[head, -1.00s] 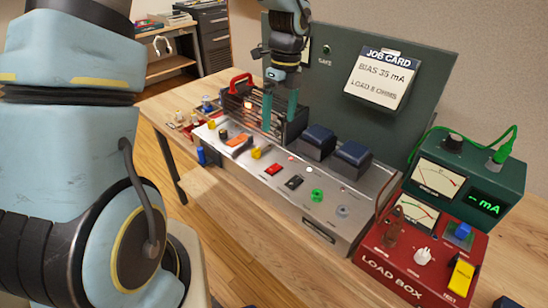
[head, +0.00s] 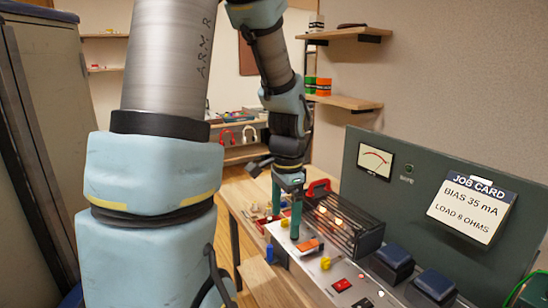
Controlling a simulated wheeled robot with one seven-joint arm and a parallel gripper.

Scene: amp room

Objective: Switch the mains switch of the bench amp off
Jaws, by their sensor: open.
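The bench amp (head: 318,279) is a silver chassis, cut off by the bottom edge in the head view. It has a wire cage (head: 352,226) with glowing tubes behind its front panel. An orange rocker (head: 307,246), yellow knobs (head: 325,263) and a red rocker (head: 342,285) sit on the panel. Their labels are too small to read, so I cannot tell which is the mains switch. My gripper (head: 286,226) is open and empty, its teal fingers pointing down over the amp's left end, close to the orange rocker. I cannot tell whether they touch anything.
A panel (head: 405,165) with a meter and job card (head: 471,208) stands behind the amp. Dark blue transformers (head: 393,264) sit on its right part. A red-handled item (head: 317,188) is beside the cage.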

